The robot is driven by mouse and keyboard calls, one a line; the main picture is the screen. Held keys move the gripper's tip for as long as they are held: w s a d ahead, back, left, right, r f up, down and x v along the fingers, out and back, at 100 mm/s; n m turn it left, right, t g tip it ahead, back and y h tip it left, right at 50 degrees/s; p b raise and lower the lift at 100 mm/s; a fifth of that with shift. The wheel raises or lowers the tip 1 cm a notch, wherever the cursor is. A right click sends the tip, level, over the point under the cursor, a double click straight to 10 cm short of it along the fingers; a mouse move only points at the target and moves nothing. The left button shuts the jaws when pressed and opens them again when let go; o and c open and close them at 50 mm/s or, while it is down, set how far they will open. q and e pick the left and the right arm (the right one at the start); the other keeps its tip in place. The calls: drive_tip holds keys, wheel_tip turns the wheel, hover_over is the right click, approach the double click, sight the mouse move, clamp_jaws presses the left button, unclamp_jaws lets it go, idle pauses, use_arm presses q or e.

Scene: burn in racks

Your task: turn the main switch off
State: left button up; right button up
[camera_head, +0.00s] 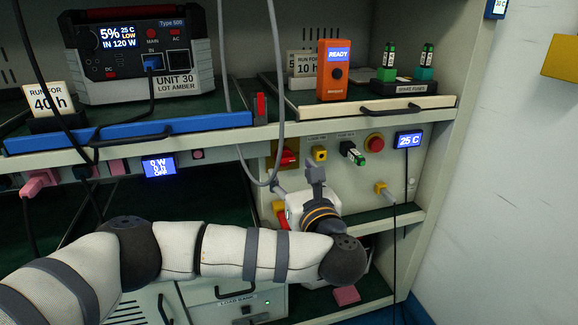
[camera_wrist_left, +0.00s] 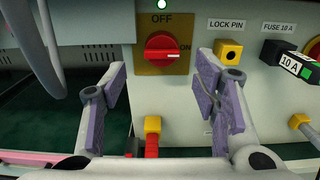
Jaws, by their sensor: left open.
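The main switch (camera_head: 288,158) is a red rotary knob on a yellow plate on the pale panel under the shelf. In the left wrist view the switch (camera_wrist_left: 162,55) shows OFF above it and ON at its right; its white mark points right, to ON. My left gripper (camera_head: 298,181) is in front of the panel, just below the switch in the head view. In the left wrist view its open, empty fingers (camera_wrist_left: 163,84) stand apart, below and to either side of the knob. They appear clear of it. My right gripper is not in view.
A yellow lock pin (camera_wrist_left: 229,52) and a green-black 10 A fuse (camera_wrist_left: 290,62) sit right of the switch. A red round button (camera_head: 375,142) is farther right. A grey cable (camera_head: 278,90) hangs close by the switch's left. A red-and-yellow connector (camera_wrist_left: 152,135) is below it.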

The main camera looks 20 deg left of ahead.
sight(286, 163)
use_arm(q)
drive_tip(key=x, duration=0.5)
drive_tip(key=shift+w, duration=0.15)
drive_tip(key=shift+c, duration=0.2)
drive_tip(key=c, duration=1.1)
